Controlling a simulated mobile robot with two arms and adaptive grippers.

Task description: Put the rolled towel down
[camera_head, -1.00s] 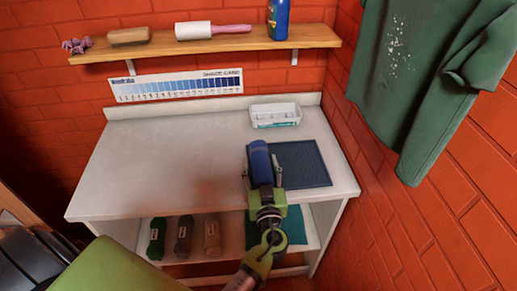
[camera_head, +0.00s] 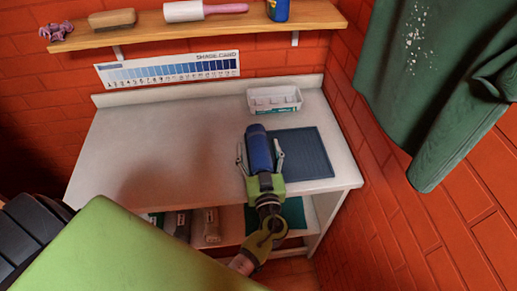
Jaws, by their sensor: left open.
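The blue rolled towel (camera_head: 258,143) lies on the white worktop (camera_head: 170,150), beside or partly over the left edge of the dark blue mat (camera_head: 305,157). My left gripper (camera_head: 260,155) is open, with one finger on each side of the towel. A gap shows between the towel and each finger. The towel's near end is close to the green gripper palm; I cannot tell if they touch. My right gripper is not in view.
A white tray (camera_head: 274,98) stands behind the mat. A shade card (camera_head: 170,69) hangs under the wooden shelf (camera_head: 215,25). A green garment (camera_head: 430,80) hangs at right. Dark rolls (camera_head: 183,224) lie on the lower shelf. The worktop's left side is clear.

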